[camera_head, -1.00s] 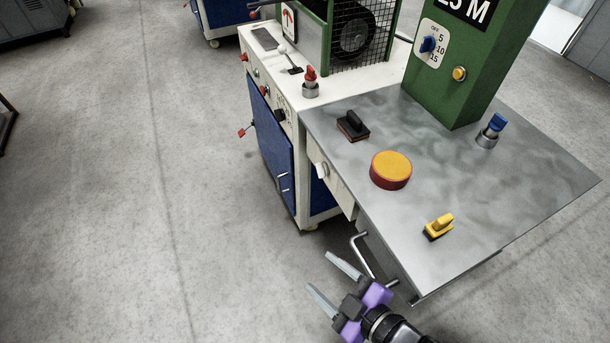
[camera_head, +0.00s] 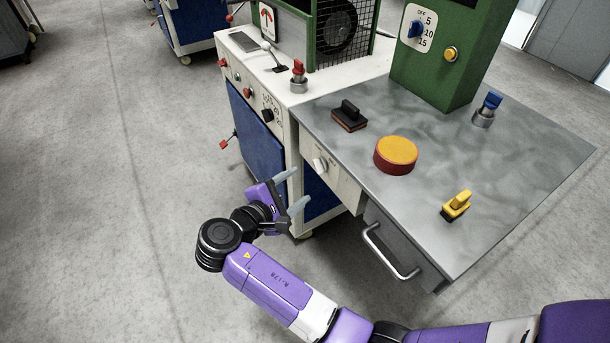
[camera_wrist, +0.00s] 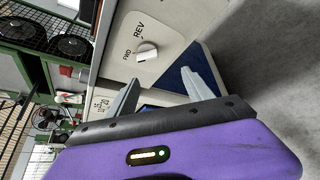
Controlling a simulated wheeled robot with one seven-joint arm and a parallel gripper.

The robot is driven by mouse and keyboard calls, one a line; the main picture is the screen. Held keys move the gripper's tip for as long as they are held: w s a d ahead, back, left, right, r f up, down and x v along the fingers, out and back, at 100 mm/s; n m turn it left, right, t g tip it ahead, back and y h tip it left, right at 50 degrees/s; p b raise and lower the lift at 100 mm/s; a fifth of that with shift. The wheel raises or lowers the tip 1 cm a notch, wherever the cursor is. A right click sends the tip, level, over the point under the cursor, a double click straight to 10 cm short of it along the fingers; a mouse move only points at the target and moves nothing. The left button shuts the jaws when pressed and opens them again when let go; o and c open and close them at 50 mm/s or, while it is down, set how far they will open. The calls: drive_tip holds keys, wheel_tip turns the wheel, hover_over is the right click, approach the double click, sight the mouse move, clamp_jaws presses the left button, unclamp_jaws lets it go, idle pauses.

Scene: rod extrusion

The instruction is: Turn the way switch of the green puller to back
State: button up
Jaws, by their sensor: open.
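The way switch (camera_head: 320,164) is a white knob on the pale front panel below the left edge of the green puller's grey top. It also shows large in the wrist view (camera_wrist: 147,52), beside the printed words FWD and REV. Its raised grip appears to lie on the FWD side; the exact angle is hard to tell. The green puller's tall green housing (camera_head: 447,55) stands at the back of the top. My gripper (camera_head: 298,188) is open and empty, in front of the panel and left of the knob. In the wrist view its fingers (camera_wrist: 160,80) point toward the panel, apart from the knob.
A metal bar handle (camera_head: 390,255) sticks out from the drawer right of my gripper. A yellow switch (camera_head: 456,205), a round orange-topped button (camera_head: 396,154) and a black-handled block (camera_head: 349,116) are on the grey top. Open floor (camera_head: 90,200) lies to the left.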

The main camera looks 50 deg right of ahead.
sight(316, 168)
drive_tip(key=shift+w+d+r+m+g+h+b, duration=0.15)
drive_tip(key=shift+d+g+b, duration=0.15)
drive_tip(key=shift+d, duration=0.8)
drive_tip(key=shift+d+r+m+g+h+b, duration=0.15)
drive_tip(key=shift+d+g, duration=0.2)
drive_tip(key=shift+d, duration=0.75)
drive_tip(key=shift+w+d+r+m+g+h+b, duration=0.1)
drive_tip(key=shift+d+g+b, duration=0.2)
drive_tip(key=shift+d, duration=0.8)
clamp_jaws()
